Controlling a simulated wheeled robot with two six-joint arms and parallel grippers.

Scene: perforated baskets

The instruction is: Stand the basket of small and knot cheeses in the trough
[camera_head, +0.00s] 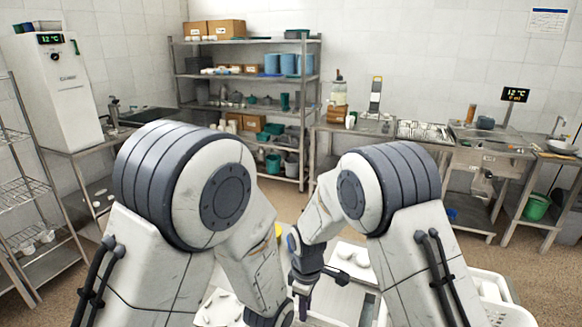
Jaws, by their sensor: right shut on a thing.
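My right gripper (303,308) points down at the bottom middle. It is shut on what looks like the white rim of a basket, though the contact is small and partly cut off by the frame. White cheeses (218,308) lie at the bottom edge, left of my left forearm; their container is mostly hidden. My left arm reaches down to the bottom edge, and its fingers are out of frame. A grey surface (342,300) shows right of my right gripper; I cannot tell whether it is the trough.
A white container with white cheeses (356,258) lies behind my right gripper. A white perforated basket (492,290) stands at the lower right, beside my right arm. Shelving (250,88), a wire rack (25,190) and steel counters line the walls. The floor beyond is clear.

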